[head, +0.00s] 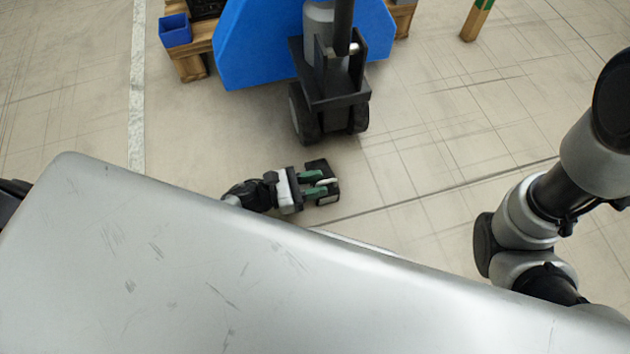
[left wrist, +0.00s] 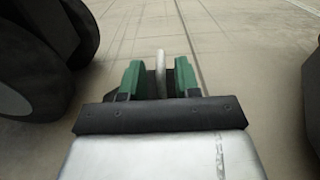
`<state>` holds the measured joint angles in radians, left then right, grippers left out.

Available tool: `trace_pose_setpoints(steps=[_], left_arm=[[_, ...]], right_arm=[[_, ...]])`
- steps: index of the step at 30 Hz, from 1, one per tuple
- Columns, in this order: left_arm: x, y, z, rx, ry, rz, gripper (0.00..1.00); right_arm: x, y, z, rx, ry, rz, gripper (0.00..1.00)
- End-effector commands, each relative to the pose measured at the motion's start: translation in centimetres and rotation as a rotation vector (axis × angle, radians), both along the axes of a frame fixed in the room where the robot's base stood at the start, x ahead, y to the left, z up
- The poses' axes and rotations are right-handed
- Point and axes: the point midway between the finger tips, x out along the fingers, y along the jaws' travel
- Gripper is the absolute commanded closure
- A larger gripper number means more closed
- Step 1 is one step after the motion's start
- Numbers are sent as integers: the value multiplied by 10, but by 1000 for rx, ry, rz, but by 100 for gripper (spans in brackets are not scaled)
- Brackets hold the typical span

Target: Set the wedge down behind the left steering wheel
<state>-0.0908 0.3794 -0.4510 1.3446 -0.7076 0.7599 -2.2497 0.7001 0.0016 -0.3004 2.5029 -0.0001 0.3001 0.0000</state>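The wedge (head: 321,168) is a dark block with a pale handle, below the steering wheels in the head view. Its pale handle (left wrist: 160,72) stands upright between my left gripper's green fingers in the left wrist view. My left gripper (head: 317,183) is open around the handle, with gaps on both sides. The wedge appears to be on the floor, apart from the wheels; its underside is hidden. A black steering wheel (head: 303,113) and a second wheel (head: 359,118) sit under a dark bracket. A large wheel (left wrist: 35,75) fills the wrist view's left side. My right gripper is out of view.
A blue body (head: 255,50) stands above the wheels, with a wooden pallet (head: 190,68) and a blue bin (head: 175,30) at left. A dark object (left wrist: 312,85) edges the wrist view's right side. Floor right of the wedge is clear.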

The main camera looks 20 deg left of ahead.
Motion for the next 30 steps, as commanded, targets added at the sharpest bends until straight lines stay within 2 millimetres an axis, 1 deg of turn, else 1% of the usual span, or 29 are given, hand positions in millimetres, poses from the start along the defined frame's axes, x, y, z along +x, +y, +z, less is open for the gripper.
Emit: trace_pose_setpoints(steps=[8, 11, 14, 24, 27, 30], left_arm=[[0, 0, 1, 0, 0, 0, 64], [0, 1, 4, 0, 0, 0, 64], [-8, 13, 4, 2, 4, 2, 64], [-48, 73, 5, 2, 4, 1, 64], [-56, 86, 5, 2, 2, 1, 64], [-62, 95, 4, 0, 2, 1, 64]], right_arm=[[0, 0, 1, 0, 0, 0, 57], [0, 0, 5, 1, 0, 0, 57], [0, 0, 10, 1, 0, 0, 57], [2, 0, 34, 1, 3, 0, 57], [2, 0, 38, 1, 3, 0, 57], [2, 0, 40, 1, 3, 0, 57]])
